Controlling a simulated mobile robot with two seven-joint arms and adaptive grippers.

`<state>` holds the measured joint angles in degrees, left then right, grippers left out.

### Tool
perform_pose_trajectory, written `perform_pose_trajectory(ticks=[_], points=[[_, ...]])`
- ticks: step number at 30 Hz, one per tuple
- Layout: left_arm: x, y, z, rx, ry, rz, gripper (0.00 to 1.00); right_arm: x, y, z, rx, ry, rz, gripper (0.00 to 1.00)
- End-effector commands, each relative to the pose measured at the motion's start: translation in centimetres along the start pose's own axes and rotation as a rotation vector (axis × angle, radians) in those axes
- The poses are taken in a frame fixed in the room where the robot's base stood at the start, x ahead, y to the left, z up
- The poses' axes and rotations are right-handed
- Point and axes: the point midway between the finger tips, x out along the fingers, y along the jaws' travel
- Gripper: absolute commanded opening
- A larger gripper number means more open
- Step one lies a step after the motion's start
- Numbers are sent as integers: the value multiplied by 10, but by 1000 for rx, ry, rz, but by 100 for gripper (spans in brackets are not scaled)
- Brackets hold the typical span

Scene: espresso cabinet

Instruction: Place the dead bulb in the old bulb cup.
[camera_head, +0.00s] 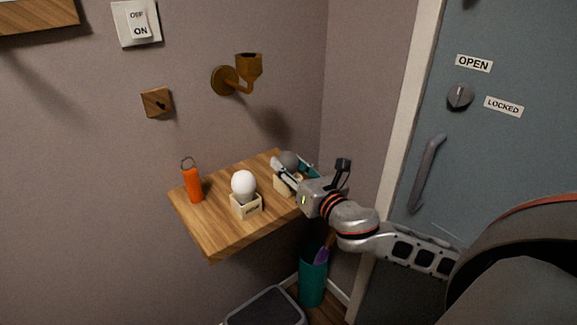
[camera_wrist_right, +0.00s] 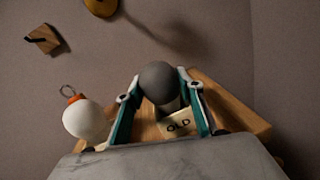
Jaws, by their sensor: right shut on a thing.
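The dead bulb (camera_head: 289,160) is a dark grey globe at the far right part of the wooden shelf. My right gripper (camera_head: 293,170) is shut on it, with a finger on each side; the right wrist view shows the grey bulb (camera_wrist_right: 158,82) between the teal fingers. The old bulb cup (camera_head: 281,186) is a pale wooden box directly below the bulb, partly hidden by the gripper. Its "OLD" label (camera_wrist_right: 178,125) shows in the right wrist view. The bulb's neck points down toward the cup; I cannot tell whether it is inside. My left gripper is not in view.
A white bulb (camera_head: 243,184) stands in another pale cup (camera_head: 246,206) on the shelf (camera_head: 222,235). An orange cylinder with a ring (camera_head: 192,185) stands at left. A brass wall socket (camera_head: 248,66) is above. A teal bin (camera_head: 312,280) is below, a door (camera_head: 500,160) at right.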

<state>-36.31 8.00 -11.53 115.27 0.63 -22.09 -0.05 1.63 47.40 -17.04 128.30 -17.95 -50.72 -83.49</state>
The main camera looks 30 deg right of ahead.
Motion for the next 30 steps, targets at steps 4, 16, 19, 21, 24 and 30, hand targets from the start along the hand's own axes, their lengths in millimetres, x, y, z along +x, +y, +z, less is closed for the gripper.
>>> perform_pose_trajectory(ticks=[4,16,19,21,24,30], points=[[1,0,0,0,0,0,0,0,0,0,0,0,0,15],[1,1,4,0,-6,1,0,0,0,-3,0,0,0,53],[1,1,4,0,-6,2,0,0,0,-2,0,0,1,53],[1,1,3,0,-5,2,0,0,0,1,0,-1,1,53],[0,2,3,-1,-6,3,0,-7,0,0,0,1,1,53],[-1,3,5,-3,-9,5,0,-35,0,-1,-1,4,2,53]])
